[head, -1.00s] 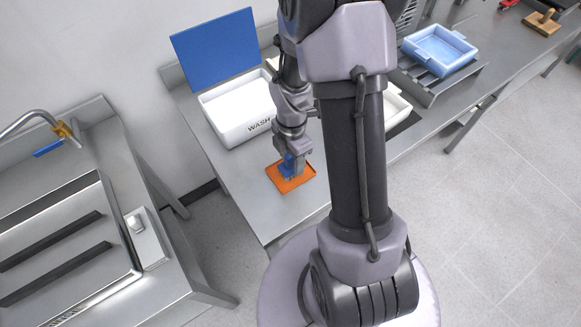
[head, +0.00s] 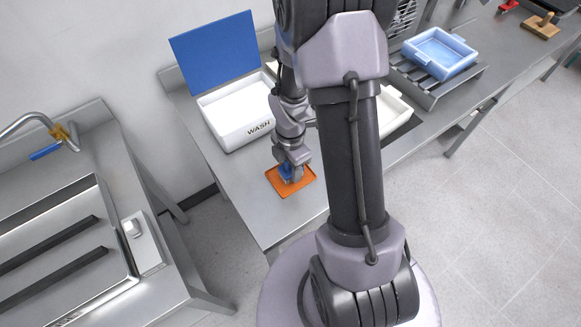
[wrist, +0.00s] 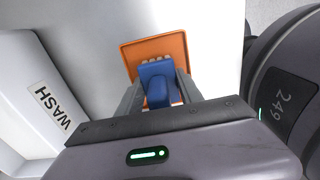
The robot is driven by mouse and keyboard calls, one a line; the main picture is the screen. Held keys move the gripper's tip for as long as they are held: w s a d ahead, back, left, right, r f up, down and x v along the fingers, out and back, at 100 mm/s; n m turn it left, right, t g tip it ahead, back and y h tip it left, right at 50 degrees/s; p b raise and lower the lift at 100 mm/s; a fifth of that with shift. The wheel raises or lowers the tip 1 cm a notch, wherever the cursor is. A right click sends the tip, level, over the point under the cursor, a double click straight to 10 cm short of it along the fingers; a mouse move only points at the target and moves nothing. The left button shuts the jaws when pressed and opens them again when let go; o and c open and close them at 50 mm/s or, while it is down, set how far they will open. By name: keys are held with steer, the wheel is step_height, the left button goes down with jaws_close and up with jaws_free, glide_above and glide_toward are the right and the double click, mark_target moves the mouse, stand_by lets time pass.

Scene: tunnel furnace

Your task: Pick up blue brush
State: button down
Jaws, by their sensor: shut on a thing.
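The blue brush (head: 286,172) is at the orange tray (head: 307,190) on the metal table, and my gripper (head: 292,175) is down over it. In the wrist view the blue brush (wrist: 158,82) sits between the two grey fingers of my gripper (wrist: 160,95), which are shut on it. Pale bristle tufts show at its far end, over the orange tray (wrist: 128,52). The fingers and wrist hide part of the brush. I cannot tell whether the brush touches the tray.
A white bin marked WASH (head: 232,108) stands behind the tray, with a blue panel (head: 214,50) at its back. A blue basin (head: 440,52) sits on a rack to the right. The table's front left is clear.

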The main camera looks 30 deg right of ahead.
step_height(320, 180, up, 3)
steer(key=shift+p, duration=0.6)
steer(key=s+d, duration=0.1)
steer(key=s, duration=0.2)
steer(key=s+d+p, duration=0.1)
steer(key=s, duration=0.3)
steer(key=s+d+r, duration=0.1)
steer(key=s, duration=0.2)
steer(key=shift+s+d, duration=0.1)
steer(key=shift+s, duration=0.05)
steer(key=s+p, duration=0.1)
steer(key=p, duration=0.3)
steer(key=s+d+p, duration=0.1)
steer(key=s+p, duration=0.1)
steer(key=p, duration=0.2)
steer(key=s+p, duration=0.2)
steer(key=p, duration=0.2)
steer(key=shift+d+r+p, duration=0.15)
steer(key=shift+d+p, duration=0.15)
steer(key=shift+p, duration=0.1)
